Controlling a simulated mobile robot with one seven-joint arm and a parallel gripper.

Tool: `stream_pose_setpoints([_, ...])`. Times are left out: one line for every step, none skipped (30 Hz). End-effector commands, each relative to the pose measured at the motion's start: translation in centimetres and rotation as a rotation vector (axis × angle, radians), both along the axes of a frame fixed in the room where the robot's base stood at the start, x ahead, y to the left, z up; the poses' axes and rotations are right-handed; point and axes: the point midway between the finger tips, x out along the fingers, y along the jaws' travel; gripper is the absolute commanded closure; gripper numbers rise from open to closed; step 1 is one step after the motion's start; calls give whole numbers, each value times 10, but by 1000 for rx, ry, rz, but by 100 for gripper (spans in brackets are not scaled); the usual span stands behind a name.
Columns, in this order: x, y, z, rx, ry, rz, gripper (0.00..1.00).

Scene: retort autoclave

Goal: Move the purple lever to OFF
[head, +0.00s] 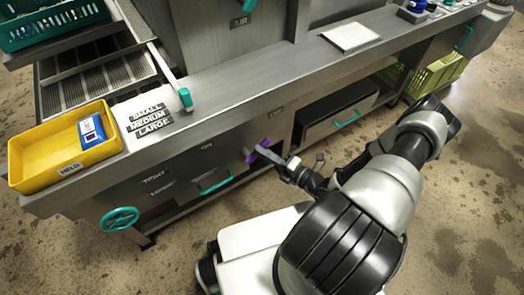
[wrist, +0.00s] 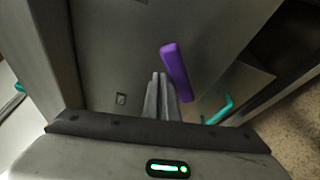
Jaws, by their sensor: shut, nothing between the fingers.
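The purple lever (head: 264,143) is on the front panel of the grey counter. It slants in the head view, with its upper end to the right. My gripper (head: 259,151) is shut and empty, with its fingertips at the lever and hiding part of it. In the wrist view the lever (wrist: 175,72) stands just right of my gripper's closed fingertips (wrist: 158,77). I cannot tell whether they touch. An ON label (head: 207,146) is left of the lever. A small plate (head: 277,113) is above right of it, too small to read.
A teal drawer handle (head: 214,184) is lower left of the lever, and another (head: 347,120) is to its right. A teal handwheel (head: 120,219) is at the far left. A yellow HELD bin (head: 60,170) sits on the counter. The floor in front is open.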

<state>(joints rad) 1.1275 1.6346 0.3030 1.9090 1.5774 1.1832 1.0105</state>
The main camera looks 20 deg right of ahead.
Motion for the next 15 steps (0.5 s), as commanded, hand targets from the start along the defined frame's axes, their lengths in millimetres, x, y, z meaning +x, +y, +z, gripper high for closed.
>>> stream_pose_setpoints([0, -2, -2, -2, 1, -3, 100])
stream_pose_setpoints([0, -2, -2, -2, 1, -3, 100])
stream_pose_setpoints([0, -2, -3, -3, 0, -3, 100])
stream_pose_setpoints([0, -2, -3, -3, 1, -3, 100])
stream_pose_setpoints([0, -3, -4, -3, 1, -4, 100])
stream_pose_setpoints([1, -3, -4, -4, 2, -5, 100])
stream_pose_setpoints([1, -3, -5, -4, 1, -5, 100])
stream_pose_setpoints([1, -4, -5, -4, 2, -6, 100])
stream_pose_setpoints([1, -4, -6, -5, 2, -7, 100])
stream_pose_setpoints([1, -4, -6, -6, 3, -7, 100])
stream_pose_setpoints([1, -5, -6, -7, 4, -8, 100])
stream_pose_setpoints([1, -5, -7, -8, 4, -8, 100])
stream_pose_setpoints([1, -5, -7, -8, 4, -9, 100])
stream_pose_setpoints([1, -6, -7, -8, 5, -9, 100])
stream_pose_setpoints([1, -6, -8, -9, 4, -9, 100])
